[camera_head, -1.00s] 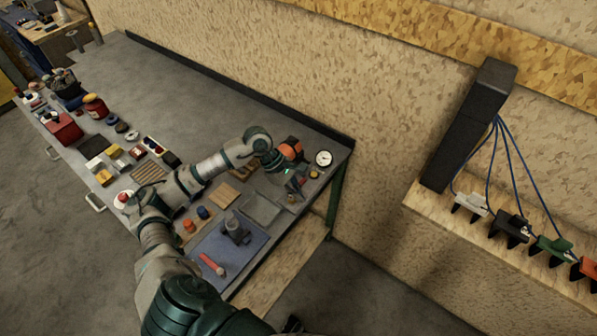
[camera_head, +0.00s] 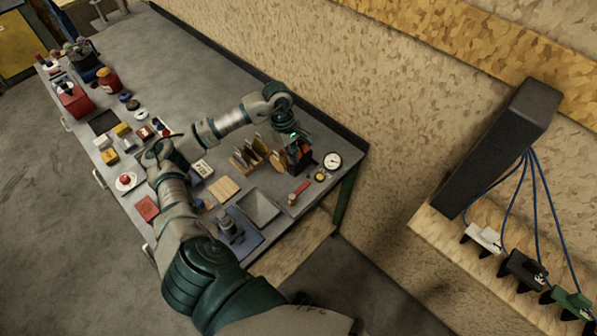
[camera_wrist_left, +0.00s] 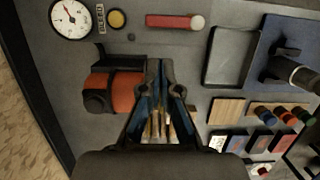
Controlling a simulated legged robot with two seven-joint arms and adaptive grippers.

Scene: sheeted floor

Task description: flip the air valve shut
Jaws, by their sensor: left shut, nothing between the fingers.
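The air valve appears to be a red lever (camera_head: 299,188) with a pale, brassy round end, lying flat on the bench near its right end. In the wrist view the lever (camera_wrist_left: 172,22) lies across the top, its pale end to the right. My left gripper (camera_head: 297,152) is above the bench, behind the lever in the head view. In the wrist view its fingertips (camera_wrist_left: 161,66) are together and empty, apart from the lever. I cannot tell the height of the gap. My right gripper is not in view.
A pressure gauge (camera_wrist_left: 72,18) and yellow button (camera_wrist_left: 117,18) are beside the lever. An orange-and-black cylinder (camera_wrist_left: 122,92) lies close to the fingers. A grey tray (camera_head: 258,207) and blue mat (camera_wrist_left: 272,38) are on the other side. A wall (camera_head: 400,130) stands behind the bench.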

